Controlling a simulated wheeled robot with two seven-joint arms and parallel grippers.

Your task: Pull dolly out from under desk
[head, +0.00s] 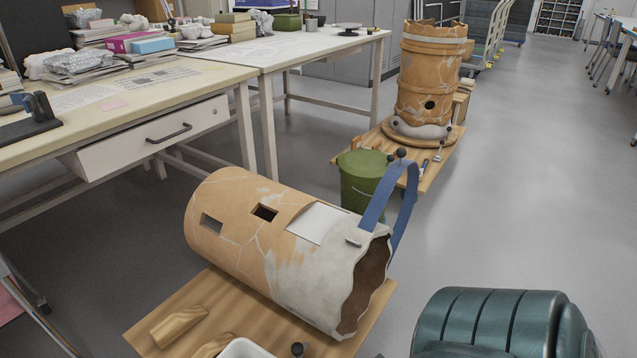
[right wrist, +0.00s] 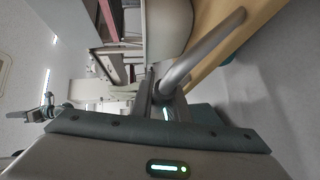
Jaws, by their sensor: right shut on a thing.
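A wooden dolly board (head: 195,300) lies on the floor in front of the desk (head: 130,85) in the head view, its front part cut off by the frame. A large cracked terracotta vessel with a grey mended end (head: 235,215) lies on its side on it. In the right wrist view my right gripper (right wrist: 160,98) is shut on a grey curved metal bar (right wrist: 190,65). A wooden board edge (right wrist: 235,40) shows beside the bar; whether the bar joins it is unclear. The wheels are hidden. My left gripper is in neither view.
A second wooden board (head: 435,172) bears an upright terracotta vessel (head: 428,75). The desk has a drawer (head: 150,135).

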